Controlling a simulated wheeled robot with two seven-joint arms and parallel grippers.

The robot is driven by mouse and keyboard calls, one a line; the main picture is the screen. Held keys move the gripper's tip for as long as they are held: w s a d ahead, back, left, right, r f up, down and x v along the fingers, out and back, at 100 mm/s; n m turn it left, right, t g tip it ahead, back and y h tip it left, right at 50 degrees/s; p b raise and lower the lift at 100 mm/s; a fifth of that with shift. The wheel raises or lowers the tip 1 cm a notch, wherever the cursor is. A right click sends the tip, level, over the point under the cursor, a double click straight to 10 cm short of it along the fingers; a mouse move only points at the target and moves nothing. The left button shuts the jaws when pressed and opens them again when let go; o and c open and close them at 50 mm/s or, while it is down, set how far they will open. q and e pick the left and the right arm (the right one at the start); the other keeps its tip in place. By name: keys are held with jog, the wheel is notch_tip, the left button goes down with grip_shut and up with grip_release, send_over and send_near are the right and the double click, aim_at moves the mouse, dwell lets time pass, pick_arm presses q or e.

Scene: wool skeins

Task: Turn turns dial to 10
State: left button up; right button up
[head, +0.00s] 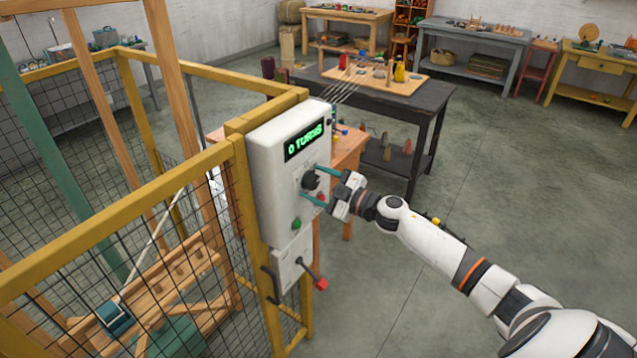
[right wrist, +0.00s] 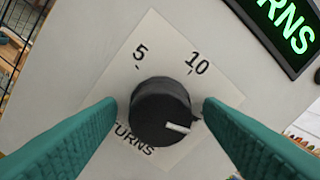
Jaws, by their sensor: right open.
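The turns dial (right wrist: 157,104) is a round black knob on a pale plate marked 5, 10 and TURNS. Its white pointer line points right and slightly down in the right wrist view, at neither the 5 nor the 10. The dial also shows on the white control box (head: 262,172) in the head view (head: 309,180). The box's display (head: 304,141) reads 0 TURNS in green. My right gripper (head: 314,185) is open, its teal fingers on either side of the dial (right wrist: 160,108). Whether they touch it I cannot tell. My left gripper is out of view.
A green button (head: 297,223) and a red button (head: 321,198) sit near the dial. A red-handled lever (head: 320,284) is below. A yellow mesh fence (head: 190,165) stands left of the box. A dark table (head: 425,97) stands behind; the floor on the right is clear.

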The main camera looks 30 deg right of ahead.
jog(key=c, duration=0.9)
jog(key=shift+n, duration=0.3)
jog(key=shift+c, duration=0.2)
jog(key=n+b, duration=0.2)
jog(key=n, duration=0.4)
jog(key=shift+f+b, duration=0.1)
jog(key=shift+b, duration=0.25)
jog(key=n+b, duration=0.2)
jog(key=n, duration=0.2)
jog(key=shift+n, duration=0.3)
jog(key=shift+n+b, duration=0.6)
jog(key=shift+n, duration=0.7)
jog(key=o, duration=0.9)
